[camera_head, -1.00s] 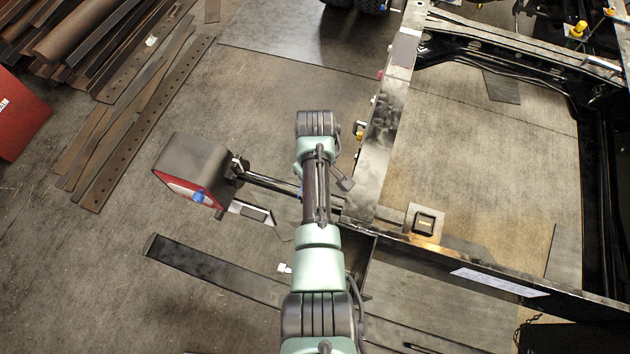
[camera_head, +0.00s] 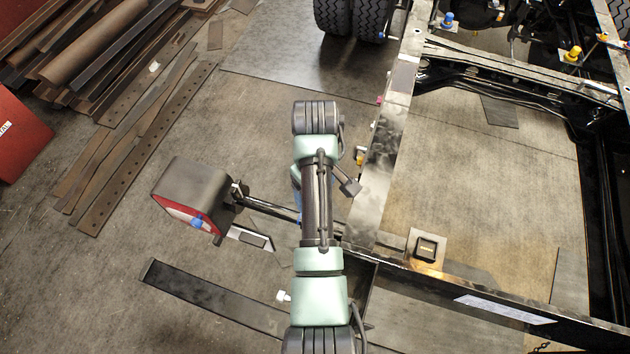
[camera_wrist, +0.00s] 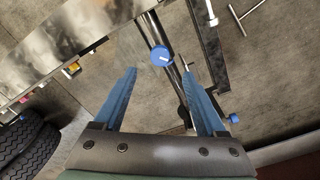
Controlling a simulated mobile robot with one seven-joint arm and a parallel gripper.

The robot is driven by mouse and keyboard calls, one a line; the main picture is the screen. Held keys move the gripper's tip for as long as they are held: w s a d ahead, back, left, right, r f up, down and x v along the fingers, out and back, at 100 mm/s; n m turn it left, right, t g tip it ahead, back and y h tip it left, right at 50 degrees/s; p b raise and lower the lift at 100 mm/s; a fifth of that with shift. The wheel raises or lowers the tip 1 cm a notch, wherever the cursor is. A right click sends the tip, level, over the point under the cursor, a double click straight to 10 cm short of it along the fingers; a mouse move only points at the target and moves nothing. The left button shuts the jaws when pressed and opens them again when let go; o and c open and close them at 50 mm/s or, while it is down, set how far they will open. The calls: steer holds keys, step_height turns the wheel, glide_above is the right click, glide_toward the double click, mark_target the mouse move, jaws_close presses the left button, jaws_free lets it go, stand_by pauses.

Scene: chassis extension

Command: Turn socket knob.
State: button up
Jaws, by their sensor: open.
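A round blue knob (camera_wrist: 161,56) with a pale mark on its face sits by a dark bar in the wrist view. My gripper (camera_wrist: 160,70) is open, with its two blue fingers spread to either side. The knob shows just beyond the gap between the fingertips, and nothing is held. I cannot tell the distance to it. A second blue knob (camera_wrist: 234,118) lies right of the right finger. In the head view a blue knob (camera_head: 197,222) is on the end of a grey and red lamp box (camera_head: 192,190). My arm hides most of the gripper there.
A steel chassis rail (camera_head: 382,160) runs up the middle, right of my arm. A cross beam (camera_head: 480,285) extends to the lower right. A dark flat bar (camera_head: 210,298) lies at lower left. Metal strips (camera_head: 140,140) lie at upper left. Tyres (camera_head: 352,18) stand at the top.

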step_height(320, 180, up, 5)
steer(key=shift+f+b, duration=0.1)
steer(key=shift+b, duration=0.25)
stand_by(0.4)
